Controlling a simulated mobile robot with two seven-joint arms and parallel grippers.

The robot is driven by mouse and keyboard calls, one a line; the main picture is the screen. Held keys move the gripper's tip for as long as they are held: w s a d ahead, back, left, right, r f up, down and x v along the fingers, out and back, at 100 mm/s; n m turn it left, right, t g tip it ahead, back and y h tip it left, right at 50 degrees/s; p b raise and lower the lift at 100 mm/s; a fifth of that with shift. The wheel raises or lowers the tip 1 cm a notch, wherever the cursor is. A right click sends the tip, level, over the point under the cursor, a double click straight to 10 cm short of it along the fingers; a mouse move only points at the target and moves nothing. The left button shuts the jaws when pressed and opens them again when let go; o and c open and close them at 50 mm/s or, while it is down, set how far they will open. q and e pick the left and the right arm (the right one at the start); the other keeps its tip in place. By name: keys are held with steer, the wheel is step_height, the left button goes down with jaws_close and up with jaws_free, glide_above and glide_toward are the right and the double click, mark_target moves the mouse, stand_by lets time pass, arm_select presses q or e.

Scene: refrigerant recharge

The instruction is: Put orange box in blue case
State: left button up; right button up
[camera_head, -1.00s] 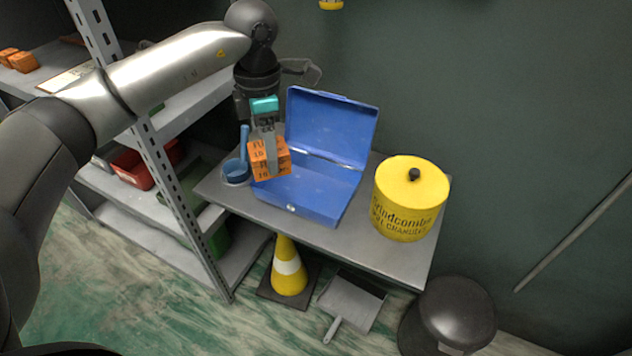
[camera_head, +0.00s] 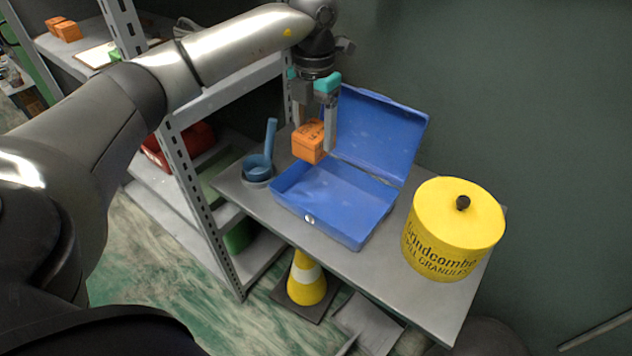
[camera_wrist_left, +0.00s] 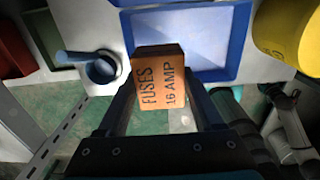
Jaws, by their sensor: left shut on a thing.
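The orange box (camera_head: 308,143) is held in my left gripper (camera_head: 318,130), above the back left part of the open blue case (camera_head: 340,207). In the left wrist view the orange box (camera_wrist_left: 160,80) sits between the two fingers and reads "FUSES 16 AMP". The blue case stands on the grey table with its lid (camera_head: 377,135) raised at the back. Its visible inside is empty. The case also shows behind the box in the left wrist view (camera_wrist_left: 205,75).
A blue ladle-like scoop (camera_head: 259,166) stands left of the case. A yellow granules tub (camera_head: 455,230) stands to the right on the table (camera_head: 330,252). A metal shelf unit (camera_head: 196,185) is at left. A yellow cone (camera_head: 306,280) is on the floor below.

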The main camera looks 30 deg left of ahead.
arm_select(q)
step_height(320, 180, down, 8)
steer(key=shift+r+b, duration=0.25)
steer(key=shift+b, duration=0.8)
steer(key=shift+f+b, duration=0.7)
steer(key=shift+f, duration=1.6)
arm_select(e)
steer(key=w+a+r, duration=0.3)
steer(key=w+r, duration=0.1)
steer(key=r, duration=0.2)
steer(key=shift+w+a, duration=0.2)
steer(key=shift+a, duration=0.2)
arm_select(q)
steer(key=shift+f, duration=0.15)
steer(key=o, duration=1.4)
arm_select(e)
steer(key=shift+r, duration=0.1)
